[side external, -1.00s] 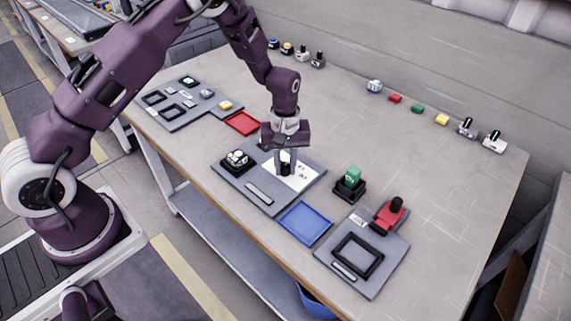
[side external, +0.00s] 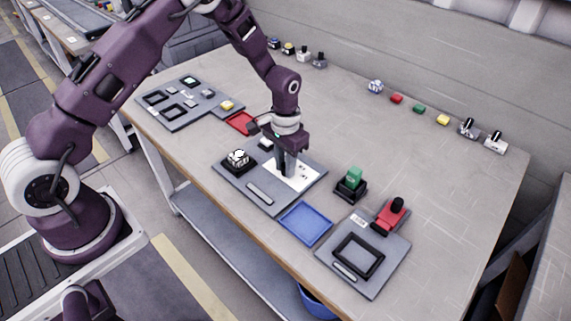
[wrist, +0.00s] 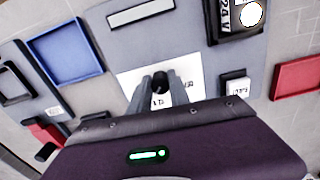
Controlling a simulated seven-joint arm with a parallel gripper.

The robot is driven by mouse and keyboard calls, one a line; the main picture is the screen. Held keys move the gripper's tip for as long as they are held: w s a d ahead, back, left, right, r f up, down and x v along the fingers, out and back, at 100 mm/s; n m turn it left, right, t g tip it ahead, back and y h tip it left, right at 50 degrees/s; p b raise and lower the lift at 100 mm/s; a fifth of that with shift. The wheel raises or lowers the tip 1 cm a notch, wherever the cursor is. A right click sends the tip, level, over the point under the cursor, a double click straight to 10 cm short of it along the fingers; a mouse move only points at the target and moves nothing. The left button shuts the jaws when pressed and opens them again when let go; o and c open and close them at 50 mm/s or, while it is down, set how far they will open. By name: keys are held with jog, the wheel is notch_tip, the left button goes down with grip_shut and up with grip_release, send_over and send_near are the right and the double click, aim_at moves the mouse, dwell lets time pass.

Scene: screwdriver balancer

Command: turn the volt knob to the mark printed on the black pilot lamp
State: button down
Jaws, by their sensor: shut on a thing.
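The volt knob (wrist: 159,82) is a small black knob on a white printed dial plate (wrist: 130,78). My gripper (wrist: 160,92) is shut on it, one grey finger on each side. In the side view my gripper (side external: 287,170) points down at the white dial (side external: 305,178) and hides most of the knob. The dial's print is partly covered and too small to read. The black pilot lamp (wrist: 236,32) has a round pale lens and a label that seems to read 24V, cut by the picture's edge. In the side view the lamp (side external: 237,161) sits left of my gripper.
The grey panel (side external: 243,182) also bears a small labelled block (wrist: 236,88) near the dial. A blue tray (side external: 305,223) and a red tray (side external: 240,123) flank it. A green-topped block (side external: 352,178) stands to the right.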

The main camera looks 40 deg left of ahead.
jog(key=shift+m, duration=1.1)
jog(key=shift+w, duration=0.1)
jog(key=c, duration=1.2)
grip_release()
notch_tip(320, 180, up, 7)
jog(key=shift+r, duration=0.1)
